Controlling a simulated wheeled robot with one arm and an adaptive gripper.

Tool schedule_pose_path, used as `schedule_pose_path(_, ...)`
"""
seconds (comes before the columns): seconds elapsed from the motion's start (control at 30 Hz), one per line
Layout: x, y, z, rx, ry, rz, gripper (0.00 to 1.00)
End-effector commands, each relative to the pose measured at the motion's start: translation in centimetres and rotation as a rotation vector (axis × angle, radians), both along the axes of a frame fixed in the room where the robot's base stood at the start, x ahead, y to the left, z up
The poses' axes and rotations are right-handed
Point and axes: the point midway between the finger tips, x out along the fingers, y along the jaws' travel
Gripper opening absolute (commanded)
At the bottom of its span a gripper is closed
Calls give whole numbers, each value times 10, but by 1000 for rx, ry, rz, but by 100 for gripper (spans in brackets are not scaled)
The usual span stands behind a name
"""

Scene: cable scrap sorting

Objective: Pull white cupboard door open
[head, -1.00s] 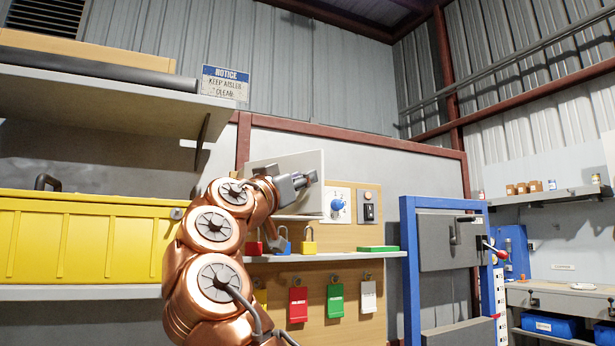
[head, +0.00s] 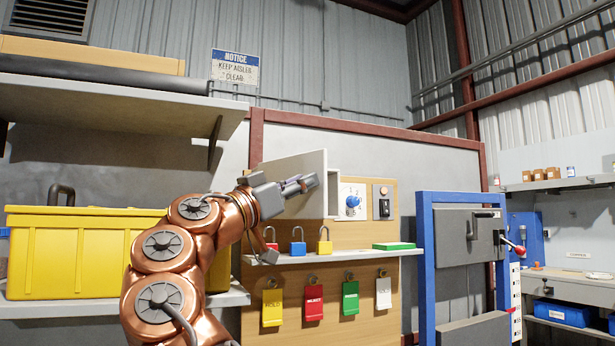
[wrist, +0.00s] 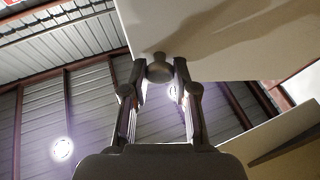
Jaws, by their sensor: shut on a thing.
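The white cupboard door (head: 292,165) stands ajar on the wooden panel in the head view, with part of the white cupboard body (head: 334,190) showing at its right. In the wrist view the door (wrist: 225,35) fills the upper right, its edge angled away from another pale panel at lower right. A small round grey knob (wrist: 159,69) sits near the door's edge. My gripper (head: 308,183) reaches across the front of the door, and its two fingers are shut on the knob. The knob is hidden in the head view.
Below is a shelf with red, blue and yellow padlocks (head: 298,246) and hanging coloured tags (head: 314,302). A blue knob dial (head: 352,201) is right of the cupboard. A yellow box (head: 80,250) stands left, and a blue-framed stand (head: 426,260) stands right.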

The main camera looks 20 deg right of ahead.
Motion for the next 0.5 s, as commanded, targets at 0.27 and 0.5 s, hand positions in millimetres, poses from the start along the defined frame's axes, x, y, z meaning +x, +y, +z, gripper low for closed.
schedule_pose_path(0.27, -1, 8, 1, -1, -1, -14, 0)
schedule_pose_path(0.5, -1, 9, 1, -2, -1, -17, 0)
